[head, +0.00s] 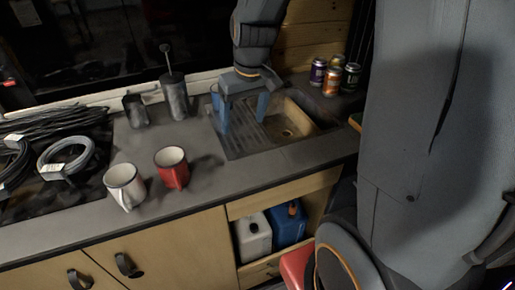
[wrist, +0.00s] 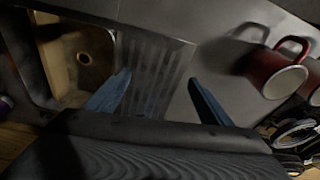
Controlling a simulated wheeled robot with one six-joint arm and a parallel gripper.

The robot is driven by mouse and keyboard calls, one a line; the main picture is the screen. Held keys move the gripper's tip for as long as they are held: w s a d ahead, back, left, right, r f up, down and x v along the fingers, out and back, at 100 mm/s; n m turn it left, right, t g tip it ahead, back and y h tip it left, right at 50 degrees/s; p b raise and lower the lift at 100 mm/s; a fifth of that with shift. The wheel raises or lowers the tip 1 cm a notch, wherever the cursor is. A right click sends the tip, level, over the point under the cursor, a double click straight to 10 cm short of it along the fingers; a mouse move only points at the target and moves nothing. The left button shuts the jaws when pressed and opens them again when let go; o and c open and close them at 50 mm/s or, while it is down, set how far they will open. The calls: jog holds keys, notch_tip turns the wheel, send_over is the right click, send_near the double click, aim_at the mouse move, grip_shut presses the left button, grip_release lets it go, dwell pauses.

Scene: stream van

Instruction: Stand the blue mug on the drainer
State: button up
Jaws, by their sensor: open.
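My gripper (head: 243,122) is open and empty, pointing down above the drainer, its two blue fingers apart; they also show in the wrist view (wrist: 158,82). The ribbed drainer (head: 245,140) lies left of the sink bowl and appears between the fingers in the wrist view (wrist: 152,68). No mug shows on its visible part. A dark blue rounded shape (head: 215,93) shows beside and partly behind the left finger; it may be the blue mug, but I cannot tell for sure. No blue mug shows in the wrist view, where my gripper body hides the lower part.
A red mug (head: 172,169) and a white mug (head: 124,186) stand on the counter to the left. A grey canister with a plunger (head: 176,96) and a dark cup (head: 135,110) stand behind. Several cans (head: 332,80) stand beyond the sink bowl (head: 287,121). Cable coils (head: 66,157) lie far left.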

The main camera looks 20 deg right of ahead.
jog(key=shift+m+g+h, duration=0.3)
jog(key=shift+m+g, duration=0.2)
jog(key=shift+m, duration=0.3)
jog(key=s+f, duration=0.1)
jog(key=s, duration=0.3)
jog(key=s+f, duration=0.1)
jog(key=s, duration=0.3)
jog(key=s+f, duration=0.1)
jog(key=s, duration=0.3)
jog(key=shift+s+a+f, duration=0.1)
jog(key=shift+s+a, duration=0.05)
jog(key=shift+s, duration=0.25)
